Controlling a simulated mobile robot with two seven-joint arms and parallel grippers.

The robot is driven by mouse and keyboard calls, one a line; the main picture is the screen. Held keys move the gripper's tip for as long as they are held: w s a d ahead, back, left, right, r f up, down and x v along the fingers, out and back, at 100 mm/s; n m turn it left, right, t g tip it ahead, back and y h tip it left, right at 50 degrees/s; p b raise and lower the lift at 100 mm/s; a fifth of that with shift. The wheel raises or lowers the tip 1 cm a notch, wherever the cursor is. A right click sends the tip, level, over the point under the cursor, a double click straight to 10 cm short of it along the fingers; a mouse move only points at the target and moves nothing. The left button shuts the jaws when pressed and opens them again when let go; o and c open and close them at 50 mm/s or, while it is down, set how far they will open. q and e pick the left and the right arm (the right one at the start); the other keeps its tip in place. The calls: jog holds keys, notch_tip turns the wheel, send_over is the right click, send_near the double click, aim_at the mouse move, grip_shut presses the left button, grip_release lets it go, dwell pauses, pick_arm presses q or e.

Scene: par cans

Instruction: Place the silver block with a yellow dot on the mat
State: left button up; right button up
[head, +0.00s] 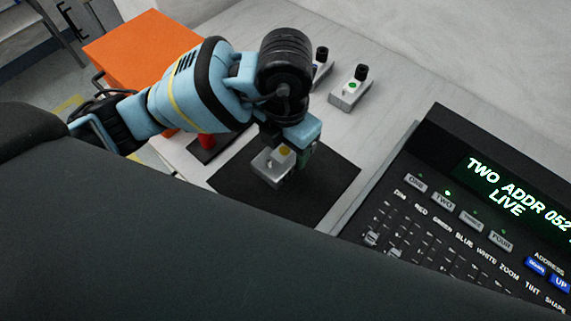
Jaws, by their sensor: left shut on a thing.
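The silver block with a yellow dot (267,169) is in the head view, at the black mat (313,193). My left gripper (287,155) points down and is shut on this block. The fingers hide part of the block. The mat lies flat on the grey table. My right gripper is not in view.
A silver block with a green dot and black knob (347,93) stands behind the mat. Another similar block (320,66) is partly hidden by my left arm. A lighting console (450,205) stands at the right. An orange box (140,47) is at the back left.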

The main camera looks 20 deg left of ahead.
aim_at(285, 150)
pick_arm(q)
jog(key=shift+f, duration=3.25)
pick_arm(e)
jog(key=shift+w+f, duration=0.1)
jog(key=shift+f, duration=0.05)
pick_arm(q)
jog(key=shift+f+b, duration=0.15)
jog(key=shift+b, duration=0.15)
jog(key=o, duration=1.4)
notch_tip(285, 150, up, 11)
jog(key=shift+p, duration=0.85)
jog(key=shift+r, duration=0.65)
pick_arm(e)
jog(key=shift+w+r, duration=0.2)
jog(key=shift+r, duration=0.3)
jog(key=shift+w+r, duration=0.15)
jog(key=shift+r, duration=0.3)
